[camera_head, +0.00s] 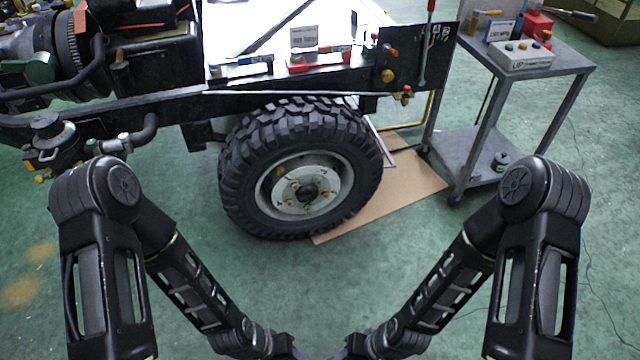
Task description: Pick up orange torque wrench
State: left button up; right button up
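A long, thin metal tool with a red-orange grip (431,6) stands upright against the black panel at the rear end of the chassis. Its top is at the upper picture edge. It is the closest match I see to the orange torque wrench, but I cannot tell for certain. A smaller tool with a yellow-orange handle (486,12) lies on the grey cart at the upper right. Both my arms fold down to the bottom middle of the picture.
The chassis frame (180,105) with a big tyre (300,165) fills the upper left and middle. The grey cart (575,62) carries a labelled box (522,55) and red items. Cardboard (410,190) lies by the tyre. Green floor is open in front.

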aim_at(295, 56)
jog(key=i+u, duration=0.1)
jog(key=u, duration=0.65)
jog(key=i+l+u, duration=0.25)
jog(key=l+u, duration=0.25)
jog(key=l, duration=0.2)
jog(key=i+l+u, duration=0.25)
jog(key=l, duration=0.2)
jog(key=l+u, duration=0.2)
jog(key=l, duration=0.2)
jog(key=i+l, duration=0.1)
jog(key=l, duration=0.8)
jog(key=i+l+u, duration=0.15)
jog(key=l, duration=0.75)
